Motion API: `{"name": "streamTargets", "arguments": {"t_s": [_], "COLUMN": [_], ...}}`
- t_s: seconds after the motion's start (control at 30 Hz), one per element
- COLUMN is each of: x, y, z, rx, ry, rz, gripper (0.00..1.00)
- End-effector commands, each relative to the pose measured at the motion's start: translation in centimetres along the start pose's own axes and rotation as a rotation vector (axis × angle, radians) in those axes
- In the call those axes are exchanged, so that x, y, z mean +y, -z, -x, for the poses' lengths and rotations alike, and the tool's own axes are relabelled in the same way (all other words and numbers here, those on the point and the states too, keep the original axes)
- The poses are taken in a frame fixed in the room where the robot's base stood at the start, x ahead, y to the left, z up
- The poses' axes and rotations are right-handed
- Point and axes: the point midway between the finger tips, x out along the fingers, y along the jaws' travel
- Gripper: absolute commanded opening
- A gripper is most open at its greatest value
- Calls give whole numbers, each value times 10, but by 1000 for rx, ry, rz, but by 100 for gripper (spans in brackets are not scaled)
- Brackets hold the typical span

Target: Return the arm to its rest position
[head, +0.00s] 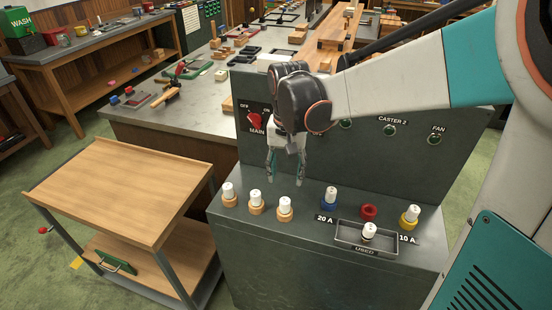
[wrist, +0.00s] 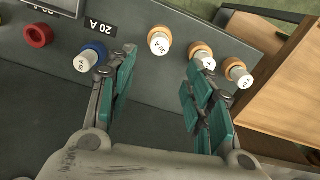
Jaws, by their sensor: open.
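My gripper (head: 286,165) is open and empty, pointing down above the front ledge of the dark grey cabinet (head: 290,240). In the wrist view its two teal-padded fingers (wrist: 160,95) are spread apart with nothing between them. My white and teal arm (head: 400,85) reaches in from the right. Below the gripper, several white fuses stand in orange rings; one is this fuse (head: 285,206). To the right a white fuse (head: 331,195) stands in a blue ring by the 20 A label, and another (head: 410,214) in a yellow ring by the 10 A label. The red ring (head: 369,212) is empty.
A tray (head: 350,240) marked USED holds one white fuse (head: 368,231). The panel behind the gripper carries a red MAIN switch (head: 254,120). A wooden trolley (head: 120,185) stands left of the cabinet. A workbench (head: 190,115) with tools lies behind.

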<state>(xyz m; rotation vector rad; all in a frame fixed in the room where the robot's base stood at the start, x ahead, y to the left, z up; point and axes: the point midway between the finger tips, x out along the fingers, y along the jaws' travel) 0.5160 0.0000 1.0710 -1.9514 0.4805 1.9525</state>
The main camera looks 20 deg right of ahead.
Motion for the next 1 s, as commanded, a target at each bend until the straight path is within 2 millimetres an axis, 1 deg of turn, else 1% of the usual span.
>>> {"name": "streamTargets", "arguments": {"t_s": [0.23,0.37,0.5,0.7,0.83,1.0], "x": [1,7,18,33,44,56], "y": [-2,-13,-33,-64,-83,-107], "z": [2,13,30,49,56,59], "rx": [7,46,125,254,340,454], "ry": [4,23,57,101,121,140], "rz": [6,39,105,209,276,360], "gripper": [47,47,47,47,47,47]}}
